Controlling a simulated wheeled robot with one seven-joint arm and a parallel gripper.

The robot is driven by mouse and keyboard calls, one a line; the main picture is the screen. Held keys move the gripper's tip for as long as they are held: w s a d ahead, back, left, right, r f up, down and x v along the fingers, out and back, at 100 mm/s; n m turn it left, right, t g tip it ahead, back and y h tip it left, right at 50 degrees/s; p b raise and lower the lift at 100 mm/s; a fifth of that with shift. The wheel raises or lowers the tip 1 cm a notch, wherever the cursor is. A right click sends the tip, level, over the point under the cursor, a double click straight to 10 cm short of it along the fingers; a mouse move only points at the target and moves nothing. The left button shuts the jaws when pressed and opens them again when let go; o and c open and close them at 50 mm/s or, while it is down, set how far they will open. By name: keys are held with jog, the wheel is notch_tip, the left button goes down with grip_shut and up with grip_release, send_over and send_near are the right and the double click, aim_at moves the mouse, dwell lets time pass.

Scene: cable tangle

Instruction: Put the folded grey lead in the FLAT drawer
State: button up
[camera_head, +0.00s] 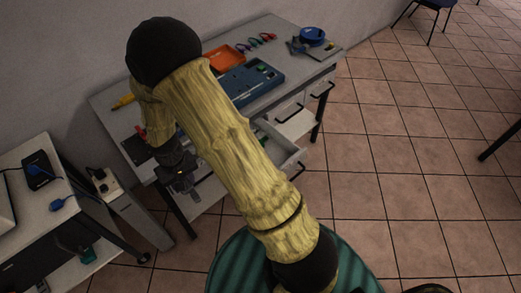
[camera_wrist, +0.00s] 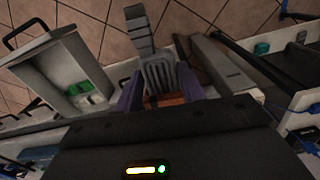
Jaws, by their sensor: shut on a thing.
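My gripper (camera_wrist: 160,92) is shut on the folded grey lead (camera_wrist: 158,72), a bundle of parallel grey strands between its two purple fingers. In the head view my gripper (camera_head: 182,184) hangs in front of the workbench's left part, low and left of the open drawer; the lead is too dark to make out there. An open light-grey drawer (camera_head: 292,160) sticks out of the bench, partly behind my arm. It also shows at the left of the wrist view (camera_wrist: 95,62), apart from the lead, with green things (camera_wrist: 85,92) inside. I cannot read any drawer label.
The workbench top (camera_head: 215,50) carries an orange tray (camera_head: 224,58), a blue case (camera_head: 252,84), several coloured-handled tools and a blue spool (camera_head: 312,36). A lower table (camera_head: 30,190) with blue leads stands at left. The tiled floor at right is mostly clear.

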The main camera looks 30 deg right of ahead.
jog(key=w+d+f+m, duration=0.1)
jog(key=d+f, duration=0.3)
jog(key=d, duration=0.6)
jog(key=w+d+f, duration=0.2)
jog(key=d+f, duration=0.2)
jog(key=d, duration=0.7)
jog(key=shift+w+d+f+m, duration=0.2)
jog(key=shift+f+m, duration=0.1)
jog(key=shift+m, duration=0.1)
